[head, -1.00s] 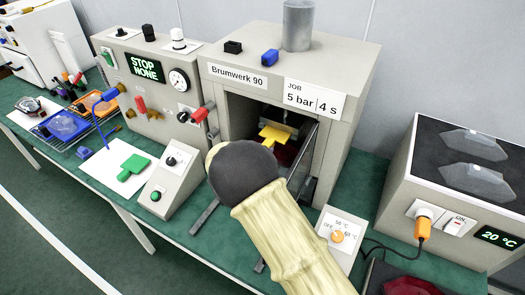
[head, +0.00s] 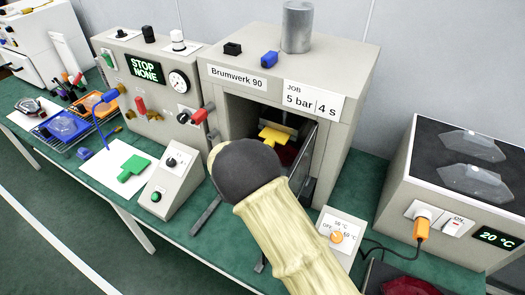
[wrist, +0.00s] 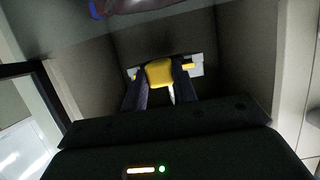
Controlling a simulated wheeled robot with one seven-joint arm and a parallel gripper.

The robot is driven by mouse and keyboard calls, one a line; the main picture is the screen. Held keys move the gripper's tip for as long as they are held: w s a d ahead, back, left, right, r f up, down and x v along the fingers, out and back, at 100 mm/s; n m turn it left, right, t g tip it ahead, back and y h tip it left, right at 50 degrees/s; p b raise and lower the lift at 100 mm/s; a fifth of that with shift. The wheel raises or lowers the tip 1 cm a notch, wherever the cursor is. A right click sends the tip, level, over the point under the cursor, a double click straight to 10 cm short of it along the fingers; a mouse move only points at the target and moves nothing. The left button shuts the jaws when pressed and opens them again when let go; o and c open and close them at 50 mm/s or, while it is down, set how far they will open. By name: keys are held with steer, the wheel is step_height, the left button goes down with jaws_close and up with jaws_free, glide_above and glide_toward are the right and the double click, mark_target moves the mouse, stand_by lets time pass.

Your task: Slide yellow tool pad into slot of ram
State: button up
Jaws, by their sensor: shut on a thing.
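The yellow tool pad (head: 275,135) is inside the open chamber of the Brumwerk 90 press (head: 222,100). My gripper (wrist: 160,76) is shut on the pad, which shows between its two dark fingers in the wrist view (wrist: 160,71). A pale grey plate (wrist: 196,70), seemingly part of the ram, lies beyond the fingertips, with yellow edges showing beside both fingers. The pad is at this plate; I cannot tell how deep it sits in the slot. In the head view my rounded wrist and pale sleeve hide the fingers.
The press door (head: 301,160) stands open at the chamber's right. A small control box (head: 170,175) stands in front on the left, and a temperature dial box (head: 338,236) on the right. A green pad (head: 133,168) lies on white paper. The chamber walls are close around my gripper.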

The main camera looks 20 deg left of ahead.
steer(key=shift+w, duration=0.65)
steer(key=shift+w, duration=0.35)
steer(key=shift+w, duration=0.35)
steer(key=shift+w+d, duration=0.1)
steer(key=shift+w, duration=0.25)
steer(key=shift+w, duration=0.35)
steer(key=shift+w, duration=0.2)
steer(key=shift+w+d, duration=0.1)
steer(key=shift+w+r+p, duration=0.1)
steer(key=shift+r+p, duration=0.1)
steer(key=shift+p, duration=0.1)
